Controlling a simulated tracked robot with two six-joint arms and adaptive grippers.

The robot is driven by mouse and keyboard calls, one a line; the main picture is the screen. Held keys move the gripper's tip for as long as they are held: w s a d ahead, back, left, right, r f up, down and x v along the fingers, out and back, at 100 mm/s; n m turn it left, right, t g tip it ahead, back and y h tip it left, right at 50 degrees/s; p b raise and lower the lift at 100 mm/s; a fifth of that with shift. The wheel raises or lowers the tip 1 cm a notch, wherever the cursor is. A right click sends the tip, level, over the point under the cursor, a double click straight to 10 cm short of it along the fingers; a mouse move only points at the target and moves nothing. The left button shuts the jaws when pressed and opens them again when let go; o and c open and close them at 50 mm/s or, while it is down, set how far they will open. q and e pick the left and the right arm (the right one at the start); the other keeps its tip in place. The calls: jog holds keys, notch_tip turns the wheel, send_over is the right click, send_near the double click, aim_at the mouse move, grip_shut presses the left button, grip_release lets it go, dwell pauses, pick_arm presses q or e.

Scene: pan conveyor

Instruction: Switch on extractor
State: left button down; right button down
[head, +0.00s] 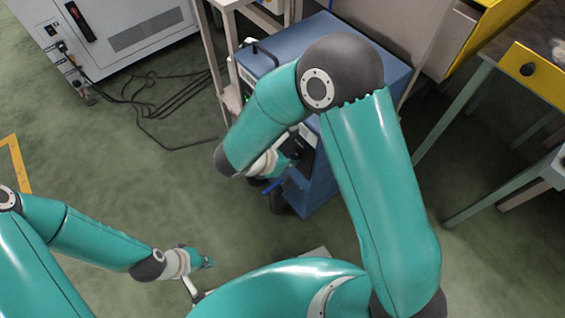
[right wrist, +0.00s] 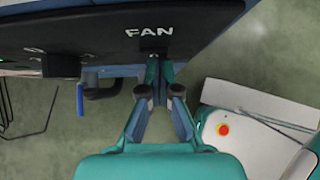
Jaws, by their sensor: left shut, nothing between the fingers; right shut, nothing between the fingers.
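The extractor is a blue cabinet (head: 322,185) standing on the floor beyond my right arm, which hides part of it. In the right wrist view its dark panel (right wrist: 65,32) fills the top left and carries a white FAN label (right wrist: 149,32). My right gripper (right wrist: 159,72) is shut and empty, its fingertips at the panel's lower edge just below FAN. The tips cover what lies there, and I cannot tell whether they touch it. My left gripper (head: 207,262) is shut and empty, low over the floor, well away from the extractor.
A blue lever (right wrist: 80,98) and dark fitting stick out below the panel, left of my right gripper. A white machine (head: 130,35) with black cables (head: 165,100) on the floor stands at the back left. Workbenches with a yellow drawer (head: 540,75) stand right. Floor at left is open.

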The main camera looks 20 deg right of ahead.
jog(key=shift+d+r, duration=0.1)
jog(key=a+p+v, duration=0.1)
jog(key=v, duration=0.5)
jog(key=f+p+v, duration=0.1)
jog(key=p+v, duration=0.1)
jog(key=v, duration=0.5)
jog(key=shift+s+a+f, duration=0.25)
jog(key=shift+a+f, duration=0.1)
jog(key=shift+a, duration=0.05)
jog(key=shift+f, duration=0.1)
